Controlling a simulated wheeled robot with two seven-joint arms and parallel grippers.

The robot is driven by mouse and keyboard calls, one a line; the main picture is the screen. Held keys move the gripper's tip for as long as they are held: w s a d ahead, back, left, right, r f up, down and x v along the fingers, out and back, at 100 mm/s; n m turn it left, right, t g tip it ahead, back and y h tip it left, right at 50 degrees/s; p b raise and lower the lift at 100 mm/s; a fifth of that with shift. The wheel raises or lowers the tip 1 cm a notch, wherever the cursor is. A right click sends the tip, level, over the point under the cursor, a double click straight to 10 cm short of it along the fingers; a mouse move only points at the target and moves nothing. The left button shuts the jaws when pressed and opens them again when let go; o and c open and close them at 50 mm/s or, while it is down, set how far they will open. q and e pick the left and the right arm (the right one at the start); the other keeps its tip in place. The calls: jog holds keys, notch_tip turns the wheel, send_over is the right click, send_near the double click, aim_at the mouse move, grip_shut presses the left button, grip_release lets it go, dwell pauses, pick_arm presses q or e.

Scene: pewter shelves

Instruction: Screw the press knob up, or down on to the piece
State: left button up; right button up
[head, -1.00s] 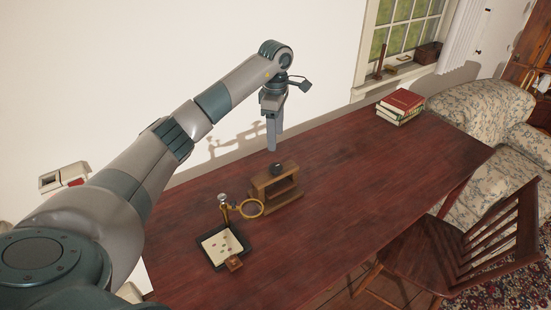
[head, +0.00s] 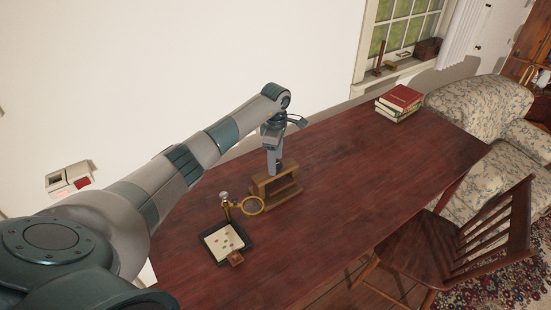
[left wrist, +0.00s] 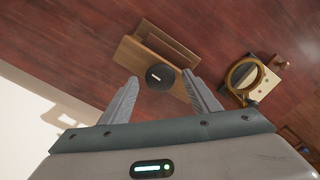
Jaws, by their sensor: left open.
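The wooden press (head: 277,194) stands on the dark red table. Its round black knob (left wrist: 160,76) with a light mark shows on top in the left wrist view, and is mostly hidden behind the gripper in the head view. My left gripper (head: 274,170) points straight down just above the press. In the left wrist view its two fingers (left wrist: 158,92) are open, one on each side of the knob; whether they touch it I cannot tell. No piece is clearly visible inside the press. My right gripper is not in view.
A brass magnifier (head: 251,205) on a stand is close beside the press, over a dark tray (head: 248,240) with small bits. Books (head: 398,103) lie at the table's far end. The table right of the press is clear. A wooden chair (head: 455,245) stands at the table's right side.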

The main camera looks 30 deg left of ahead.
pick_arm(q)
jog(key=c, duration=1.1)
jog(key=shift+o, duration=0.2)
